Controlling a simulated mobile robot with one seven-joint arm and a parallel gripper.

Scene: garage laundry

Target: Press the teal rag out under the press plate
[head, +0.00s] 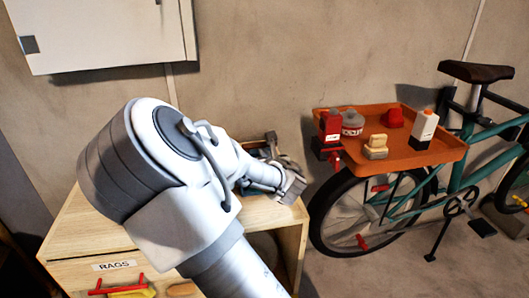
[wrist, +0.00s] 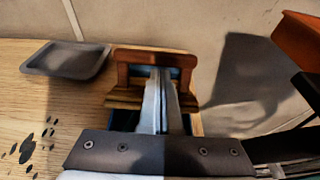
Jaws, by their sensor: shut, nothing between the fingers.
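In the wrist view, my gripper (wrist: 161,78) is shut and empty, with its fingers together over the press. The press has a reddish-brown wooden handle (wrist: 130,56) above a lighter wooden plate (wrist: 122,101). The fingertips overlap the handle in the picture; I cannot tell whether they touch it. Dark teal-blue patches (wrist: 124,121) show beside and below the plate; I cannot tell whether they are the rag or a tray. Most of what lies under the plate is hidden. In the head view, my gripper (head: 292,186) is over the right end of the wooden cabinet, and my arm hides most of its top.
A shallow grey dish (wrist: 66,62) and dark spots (wrist: 28,148) lie left of the press on the wooden top (wrist: 75,105). In the head view, a bicycle (head: 455,175) with a loaded orange tray (head: 440,155) stands right of the cabinet (head: 90,235). A white wall cabinet (head: 105,30) hangs above.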

